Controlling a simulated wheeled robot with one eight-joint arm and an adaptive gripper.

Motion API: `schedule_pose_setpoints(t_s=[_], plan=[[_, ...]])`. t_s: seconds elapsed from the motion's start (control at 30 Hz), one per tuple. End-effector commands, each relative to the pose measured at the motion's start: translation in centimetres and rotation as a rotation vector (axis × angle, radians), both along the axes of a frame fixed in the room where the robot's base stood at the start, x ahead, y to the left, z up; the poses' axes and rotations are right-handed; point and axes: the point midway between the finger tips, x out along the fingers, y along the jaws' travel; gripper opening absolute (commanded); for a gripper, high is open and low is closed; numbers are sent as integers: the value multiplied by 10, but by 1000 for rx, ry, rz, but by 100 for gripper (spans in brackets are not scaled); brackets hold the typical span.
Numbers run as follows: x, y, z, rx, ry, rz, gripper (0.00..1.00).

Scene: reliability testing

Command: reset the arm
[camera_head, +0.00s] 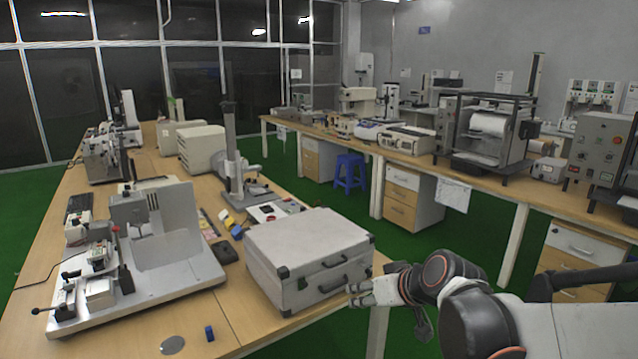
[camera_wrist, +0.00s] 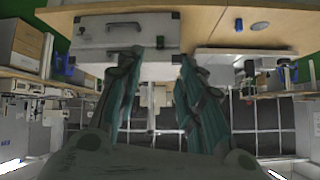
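My arm (camera_head: 470,300) reaches in from the lower right of the head view. My gripper (camera_head: 358,288) is at its left end, beside the right front side of a silver-grey case (camera_head: 300,245) on the near wooden table. Whether it touches the case I cannot tell. In the wrist view, which is upside down, my gripper (camera_wrist: 161,60) has its two fingers well apart with nothing between them. The case (camera_wrist: 105,32) with its dark handle shows past the fingertips, above the left finger in the picture.
The near table (camera_head: 255,318) also bears a grey test rig (camera_head: 165,260), a blue block (camera_head: 209,333) and a column stand (camera_head: 235,165). A second bench (camera_head: 480,185) with instruments runs along the right. A blue stool (camera_head: 350,172) stands between them on green floor (camera_head: 465,228).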

Motion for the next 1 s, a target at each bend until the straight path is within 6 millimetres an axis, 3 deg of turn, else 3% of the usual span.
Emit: schedule_pose_setpoints(t_s=[0.3,0.6,0.8,1.0], plan=[[-90,-37,19,-81,97,-132,35],[-171,-75,17,-159,163,-278,35],[-206,-93,12,-195,185,-349,35],[-216,-99,10,-206,191,-374,35]])
